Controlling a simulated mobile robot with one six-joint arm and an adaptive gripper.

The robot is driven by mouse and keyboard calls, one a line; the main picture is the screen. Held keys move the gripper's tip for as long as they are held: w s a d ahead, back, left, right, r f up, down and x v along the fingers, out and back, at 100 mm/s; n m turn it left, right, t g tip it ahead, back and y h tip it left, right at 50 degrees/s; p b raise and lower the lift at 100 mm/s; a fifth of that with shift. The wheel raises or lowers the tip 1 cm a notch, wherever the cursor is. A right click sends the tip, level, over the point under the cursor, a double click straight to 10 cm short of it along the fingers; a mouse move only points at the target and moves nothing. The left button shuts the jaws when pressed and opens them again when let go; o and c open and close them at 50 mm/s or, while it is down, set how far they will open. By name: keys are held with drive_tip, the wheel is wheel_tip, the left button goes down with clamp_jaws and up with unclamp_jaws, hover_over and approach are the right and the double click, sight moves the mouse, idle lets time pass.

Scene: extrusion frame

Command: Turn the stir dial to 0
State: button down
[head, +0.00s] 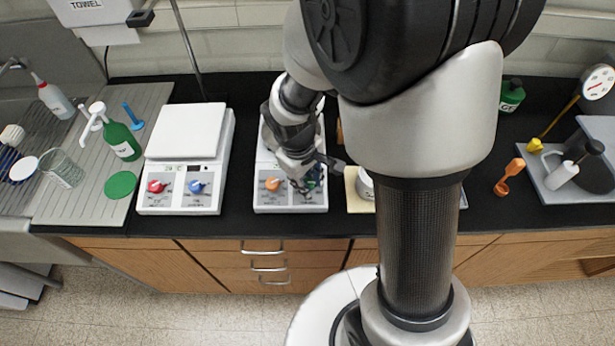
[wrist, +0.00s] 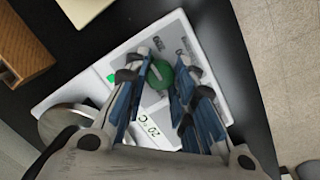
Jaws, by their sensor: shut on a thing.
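A white hotplate stirrer (head: 264,199) stands in the middle of the bench, with an orange dial (head: 272,184) at the left of its front panel. My gripper (head: 309,183) is at the right of that panel, pointing down, and hides most of the dial there. In the wrist view, a green dial (wrist: 160,74) sits between the two blue-padded fingers of my gripper (wrist: 163,67), which are shut on it.
Another white hotplate (head: 187,145) with red and blue dials stands to the left. A tan board with a white vessel (head: 365,187) is close on the right. Black bench shows between the two hotplates.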

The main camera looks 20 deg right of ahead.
drive_tip(key=n, duration=0.5)
drive_tip(key=shift+n+t+h, duration=0.3)
idle(0.4)
drive_tip(key=c, duration=1.3)
unclamp_jaws()
drive_tip(key=shift+c, duration=0.2)
drive_tip(key=v, duration=1.2)
